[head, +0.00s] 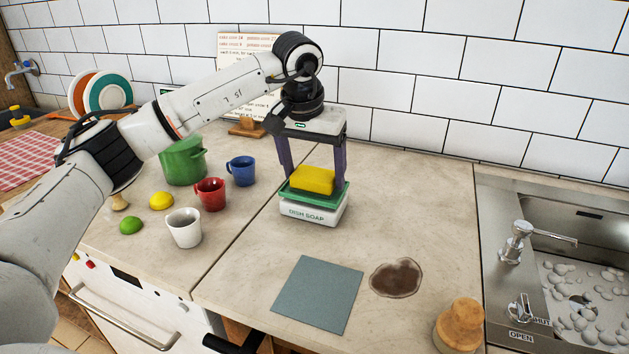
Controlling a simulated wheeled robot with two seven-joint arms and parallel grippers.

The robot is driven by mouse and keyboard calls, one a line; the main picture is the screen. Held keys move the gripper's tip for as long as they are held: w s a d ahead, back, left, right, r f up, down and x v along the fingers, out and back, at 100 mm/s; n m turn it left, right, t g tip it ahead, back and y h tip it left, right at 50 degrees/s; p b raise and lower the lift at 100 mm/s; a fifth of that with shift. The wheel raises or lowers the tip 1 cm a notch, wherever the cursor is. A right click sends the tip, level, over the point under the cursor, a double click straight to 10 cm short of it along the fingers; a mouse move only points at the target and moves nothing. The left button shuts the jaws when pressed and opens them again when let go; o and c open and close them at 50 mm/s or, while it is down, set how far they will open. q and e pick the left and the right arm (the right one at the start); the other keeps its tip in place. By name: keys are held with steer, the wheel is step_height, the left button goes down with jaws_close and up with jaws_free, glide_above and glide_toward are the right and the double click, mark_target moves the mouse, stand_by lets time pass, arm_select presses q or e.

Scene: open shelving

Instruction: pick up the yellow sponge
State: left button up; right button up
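The yellow sponge (313,180) lies on a green pad on top of a white box (309,213) marked "DISH SOAP", near the middle of the counter. My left gripper (313,179) points down over it with its two dark fingers spread wide. One finger is to the left of the sponge and the other to the right, and the fingertips reach about the sponge's height. Whether either finger touches the sponge cannot be made out. My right gripper is not in the head view.
Red (210,194), blue (241,170) and white (184,228) mugs and a green pot (183,161) stand to the left. A grey-blue cloth (317,293) and brown spill (396,278) lie in front. A wooden-topped object (459,324) and sink (580,290) are at right. Counter right of the box is clear.

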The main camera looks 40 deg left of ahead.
mark_target(313, 175)
arm_select(q)
steer(key=c, duration=0.6)
steer(key=shift+r, duration=0.15)
steer(key=shift+c, duration=0.2)
step_height(313, 175, up, 10)
steer(key=p, duration=0.1)
